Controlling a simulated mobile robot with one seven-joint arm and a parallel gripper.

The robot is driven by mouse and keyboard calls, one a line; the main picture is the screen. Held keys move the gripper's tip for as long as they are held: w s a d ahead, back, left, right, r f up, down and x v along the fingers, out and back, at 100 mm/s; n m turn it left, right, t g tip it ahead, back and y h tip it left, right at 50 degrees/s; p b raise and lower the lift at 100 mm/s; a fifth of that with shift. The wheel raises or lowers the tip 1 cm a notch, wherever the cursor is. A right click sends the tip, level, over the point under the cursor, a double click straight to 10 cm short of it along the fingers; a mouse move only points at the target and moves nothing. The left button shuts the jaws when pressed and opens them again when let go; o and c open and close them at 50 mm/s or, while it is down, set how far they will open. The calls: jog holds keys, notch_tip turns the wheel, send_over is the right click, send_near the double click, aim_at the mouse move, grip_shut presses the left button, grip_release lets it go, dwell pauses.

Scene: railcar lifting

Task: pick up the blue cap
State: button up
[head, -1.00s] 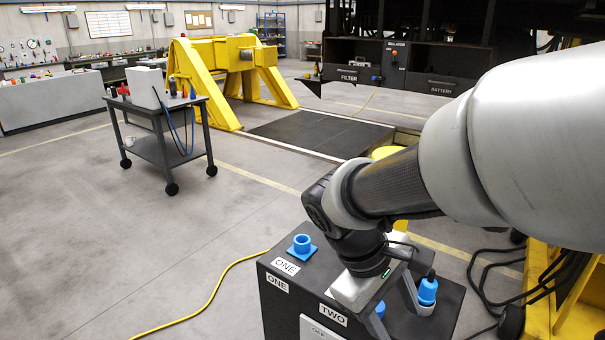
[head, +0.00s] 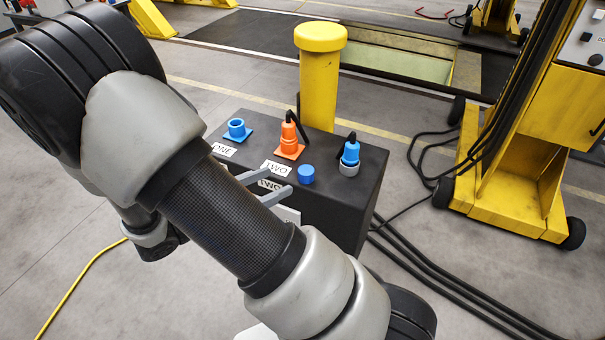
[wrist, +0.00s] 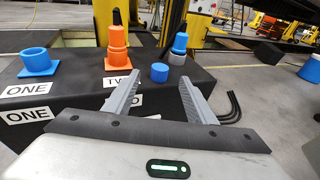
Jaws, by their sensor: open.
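The blue cap (head: 306,174) is a short round cylinder on the black box top (head: 362,188), near its front edge. In the wrist view the cap (wrist: 160,73) appears just beyond my fingertips, roughly centred between them. My gripper (head: 275,179) is open and empty, with its two grey fingers pointing at the cap from the front left. The fingers (wrist: 159,82) also show in the wrist view. A gap shows between the fingertips and the cap. Most of my gripper's body is hidden behind my arm in the head view.
Behind the cap stand an orange plug (head: 289,138) on a square base and a blue plug (head: 351,152) in a grey ring. An empty blue socket (head: 237,130) is at left. A yellow post (head: 319,80) rises behind the box. Black cables (head: 425,262) lie at right.

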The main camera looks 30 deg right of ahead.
aim_at(302, 172)
jog(key=x, duration=1)
jog(key=shift+s, duration=0.1)
jog(key=x, duration=0.5)
jog(key=shift+d+f+b, duration=0.1)
jog(key=shift+f+b, duration=0.25)
jog(key=c, duration=1.1)
